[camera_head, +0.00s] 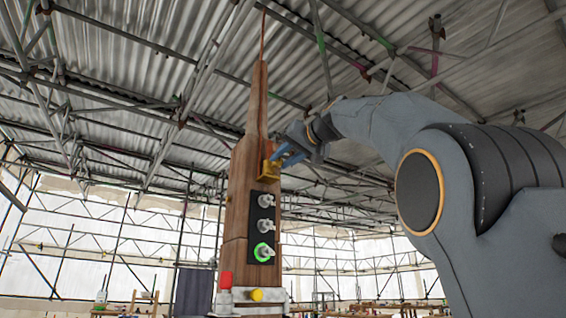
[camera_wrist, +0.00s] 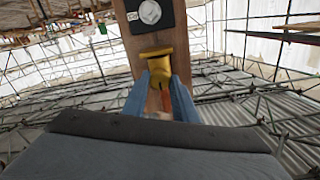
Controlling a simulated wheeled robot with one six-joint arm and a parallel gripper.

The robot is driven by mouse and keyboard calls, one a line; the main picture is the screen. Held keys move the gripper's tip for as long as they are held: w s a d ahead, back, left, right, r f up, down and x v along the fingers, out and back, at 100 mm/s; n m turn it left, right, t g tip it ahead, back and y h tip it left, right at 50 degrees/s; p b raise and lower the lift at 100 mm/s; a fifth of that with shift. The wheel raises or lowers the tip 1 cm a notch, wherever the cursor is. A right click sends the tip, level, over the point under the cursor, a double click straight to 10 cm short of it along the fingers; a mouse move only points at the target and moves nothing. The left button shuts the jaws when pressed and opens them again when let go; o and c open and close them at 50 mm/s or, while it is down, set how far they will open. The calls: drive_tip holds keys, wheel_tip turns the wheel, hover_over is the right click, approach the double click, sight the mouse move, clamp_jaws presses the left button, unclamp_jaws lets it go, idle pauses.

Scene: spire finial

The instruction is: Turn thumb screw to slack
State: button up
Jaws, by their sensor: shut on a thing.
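A tall wooden spire (camera_head: 243,170) stands upright in the middle of the head view. A brass-yellow fitting, which looks like the thumb screw (camera_head: 268,170), sits on its face above a black plate. In the wrist view the thumb screw (camera_wrist: 160,60) shows a flared flange and a narrower body. My gripper (camera_head: 284,160) reaches it from the right. Its blue fingers, also in the wrist view (camera_wrist: 164,88), are closed on the yellow body from both sides. The fingers hide part of the body, so I cannot tell its turn angle.
The black plate (camera_head: 252,228) carries several grey knobs, the lowest ringed in green. A red-topped part (camera_head: 225,281) and a yellow knob (camera_head: 256,295) sit at the spire's base. Scaffold poles and a corrugated roof lie behind; the air left of the spire is clear.

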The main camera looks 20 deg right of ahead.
drive_tip(key=shift+n, duration=0.5)
drive_tip(key=o, duration=1)
drive_tip(key=shift+o, duration=0.2)
drive_tip(key=shift+s, duration=0.1)
drive_tip(key=b+v, duration=0.2)
drive_tip(key=v, duration=0.5)
drive_tip(key=shift+s+b, duration=0.25)
drive_tip(key=shift+b, duration=0.1)
drive_tip(key=shift+d, duration=0.1)
